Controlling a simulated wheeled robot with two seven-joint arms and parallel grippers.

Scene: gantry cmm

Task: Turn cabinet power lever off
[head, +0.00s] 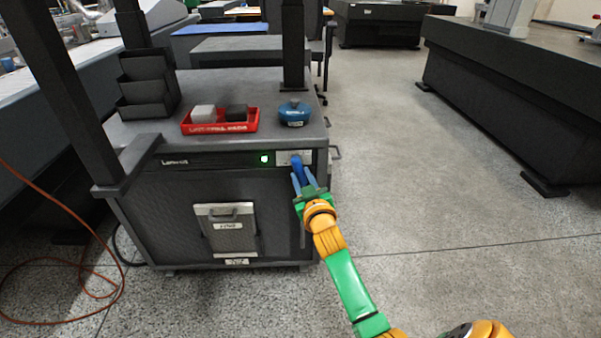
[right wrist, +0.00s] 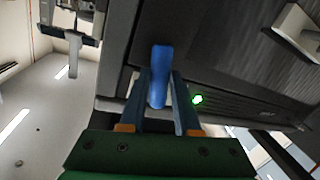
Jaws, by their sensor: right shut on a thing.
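The dark grey cabinet (head: 180,205) stands at the left centre in the head view. Its blue power lever (head: 297,163) is at the upper right of the front panel, beside a lit green lamp (head: 264,159). My right gripper (head: 304,181) reaches the lever from the front and is shut on it. In the right wrist view the blue lever (right wrist: 160,75) stands between the two fingers (right wrist: 160,95), and the green lamp (right wrist: 197,99) glows beside it. The lever's base is partly hidden by the fingers in the head view. My left gripper is not in view.
On the cabinet top are a red tray (head: 254,125) with two blocks, a blue round container (head: 294,112) and black stacked bins (head: 145,85). Dark posts rise from the cabinet. An orange cable (head: 95,238) lies on the floor at left. Floor (head: 430,200) to the right is clear.

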